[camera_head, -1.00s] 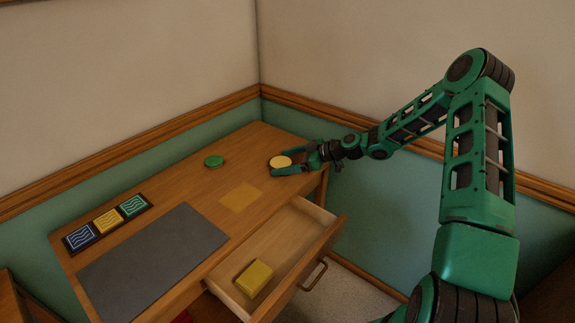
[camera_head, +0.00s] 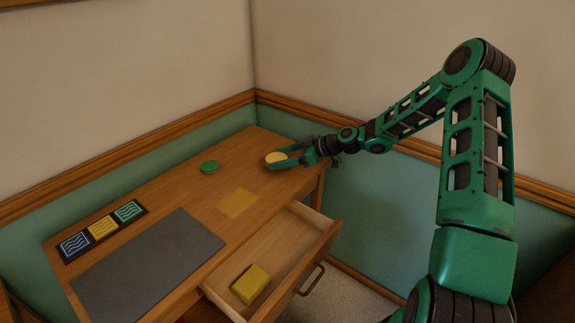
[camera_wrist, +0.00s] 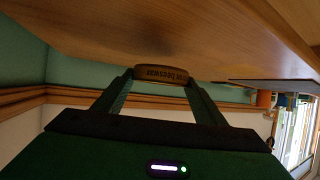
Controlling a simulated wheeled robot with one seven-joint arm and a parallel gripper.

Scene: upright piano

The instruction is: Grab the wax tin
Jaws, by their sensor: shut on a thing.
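The wax tin (camera_head: 275,158) is a small round tin with a pale yellow top, at the far right part of the wooden desk. My gripper (camera_head: 284,159) reaches in from the right with its fingers on either side of the tin, shut on it. In the wrist view the tin (camera_wrist: 161,75) shows edge-on as a brown band with dark lettering between the two fingertips. It appears to be at the desk surface; I cannot tell any gap beneath it.
A green round tin (camera_head: 209,167) sits left of the wax tin on the desk (camera_head: 185,195). A tan square (camera_head: 236,203), a grey mat (camera_head: 148,268) and patterned tiles (camera_head: 103,229) lie nearer. The open drawer (camera_head: 290,250) holds a yellow block (camera_head: 251,284). Walls stand close behind.

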